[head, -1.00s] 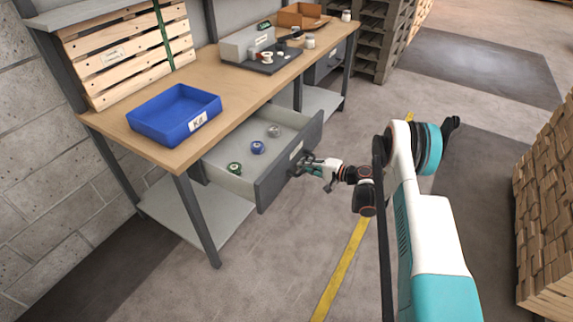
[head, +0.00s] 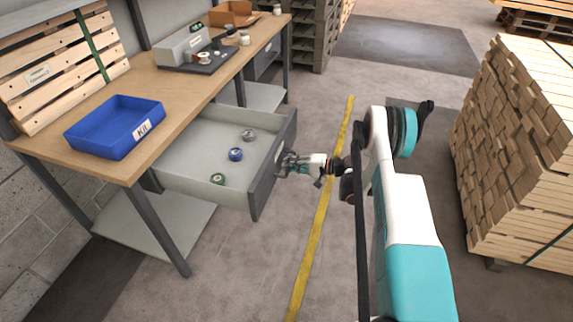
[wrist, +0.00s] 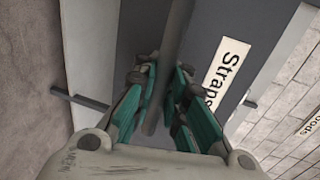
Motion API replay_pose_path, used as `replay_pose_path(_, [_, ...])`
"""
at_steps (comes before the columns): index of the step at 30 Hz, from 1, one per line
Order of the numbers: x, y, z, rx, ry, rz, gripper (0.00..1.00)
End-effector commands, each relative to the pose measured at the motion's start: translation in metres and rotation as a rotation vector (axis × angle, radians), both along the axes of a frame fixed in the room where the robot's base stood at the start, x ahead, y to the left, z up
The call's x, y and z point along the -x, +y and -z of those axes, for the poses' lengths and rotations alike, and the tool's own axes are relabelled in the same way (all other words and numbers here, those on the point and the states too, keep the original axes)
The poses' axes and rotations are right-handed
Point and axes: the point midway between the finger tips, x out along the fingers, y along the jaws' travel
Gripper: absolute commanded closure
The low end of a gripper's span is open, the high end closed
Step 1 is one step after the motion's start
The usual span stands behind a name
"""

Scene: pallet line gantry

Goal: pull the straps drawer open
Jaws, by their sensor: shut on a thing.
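The straps drawer (head: 262,184) is pulled well out from under the workbench. Its grey front carries a white label reading "Straps" (wrist: 227,75) in the wrist view. Inside lie a green roll (head: 217,179), a blue roll (head: 236,154) and a grey roll (head: 248,135), apart from each other. My gripper (head: 284,164) is at the drawer front. In the wrist view its teal-padded fingers (wrist: 156,105) are shut around the drawer's bar handle (wrist: 168,70). The fingers hide part of the handle.
A blue "Kit" bin (head: 115,125) stands on the workbench top (head: 185,92). A pallet of stacked wood (head: 515,150) stands on the right.

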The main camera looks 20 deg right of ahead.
Motion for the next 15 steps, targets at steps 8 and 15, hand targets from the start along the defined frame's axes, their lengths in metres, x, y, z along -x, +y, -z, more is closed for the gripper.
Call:
replay_pose_path(8, [-0.0007, -0.0008, -0.0014, -0.002, -0.001, 0.002, 0.75])
replay_pose_path(15, [-0.0005, -0.0003, -0.0006, -0.001, -0.001, 0.001, 0.68])
